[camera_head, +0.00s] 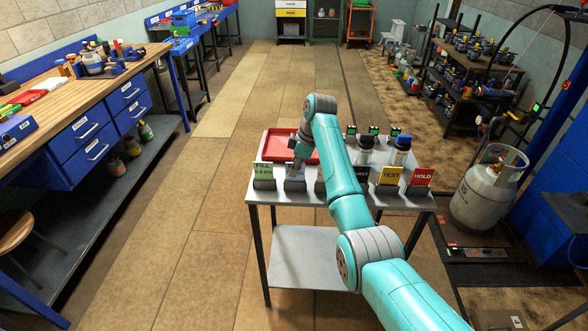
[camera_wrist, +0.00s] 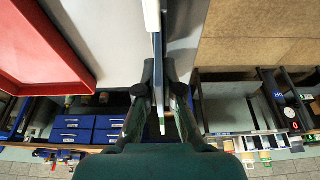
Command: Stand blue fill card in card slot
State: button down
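My gripper (camera_wrist: 158,70) points down over the row of grey card slots on the table, just right of the green FILL card (camera_head: 264,170) in the head view. In the wrist view its two dark fingers are close together, with a thin blue-edged card (camera_wrist: 157,48) between them, seen edge-on. I take this to be the blue fill card; its face and lower edge are hidden. A grey card slot (camera_head: 295,186) lies just under the gripper. I cannot tell whether the card touches it.
A yellow TEST card (camera_head: 390,176) and a red HOLD card (camera_head: 423,177) stand in slots to the right. A red tray (camera_head: 277,146) lies behind the row.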

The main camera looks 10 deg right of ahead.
jog(key=c, duration=1.2)
grip_release()
jog(key=shift+c, duration=0.2)
jog(key=shift+v, duration=3.75)
